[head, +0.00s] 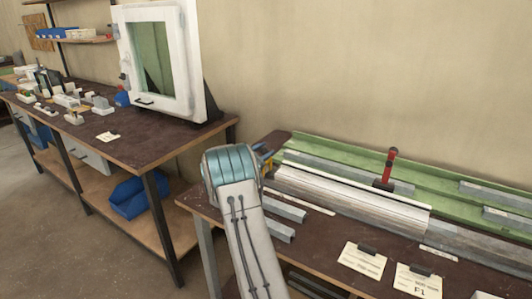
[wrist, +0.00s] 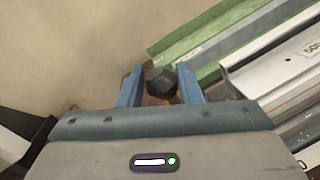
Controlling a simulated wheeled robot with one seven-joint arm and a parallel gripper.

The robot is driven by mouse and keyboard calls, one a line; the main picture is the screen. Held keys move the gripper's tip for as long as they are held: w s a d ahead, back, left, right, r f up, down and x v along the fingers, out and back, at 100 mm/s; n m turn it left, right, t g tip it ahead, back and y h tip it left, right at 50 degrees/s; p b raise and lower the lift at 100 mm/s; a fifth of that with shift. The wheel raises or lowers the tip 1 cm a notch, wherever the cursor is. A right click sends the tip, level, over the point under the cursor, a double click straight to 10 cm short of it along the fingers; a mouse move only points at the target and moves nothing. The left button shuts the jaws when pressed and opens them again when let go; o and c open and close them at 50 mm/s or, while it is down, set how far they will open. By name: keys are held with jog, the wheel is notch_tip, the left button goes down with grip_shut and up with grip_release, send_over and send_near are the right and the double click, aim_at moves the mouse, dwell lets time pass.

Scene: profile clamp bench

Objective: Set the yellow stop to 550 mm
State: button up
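The yellow stop shows only as a small yellow patch (head: 268,161) in the head view, at the left end of the bench rail, mostly hidden by my arm. In the wrist view a dark rounded knob (wrist: 160,80) has a bit of yellow just below it; it appears to belong to the stop. My gripper (wrist: 161,72) has its two blue fingers apart, one on each side of the knob. I cannot tell whether they touch it. In the head view my gripper is mostly hidden behind my wrist.
A green rail bed (head: 336,155) runs along the bench with a silver profile (head: 350,199) in front. A red-handled clamp (head: 388,168) stands behind the profile. Cards (head: 362,261) and short metal bars (head: 284,209) lie in front. Another workbench (head: 150,149) with a white window frame (head: 161,60) stands left.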

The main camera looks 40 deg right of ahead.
jog(key=shift+o, duration=1.1)
jog(key=shift+w+a, duration=0.1)
jog(key=shift+a, duration=0.05)
jog(key=b+v, duration=0.1)
jog(key=v, duration=1.2)
jog(key=shift+a, duration=0.25)
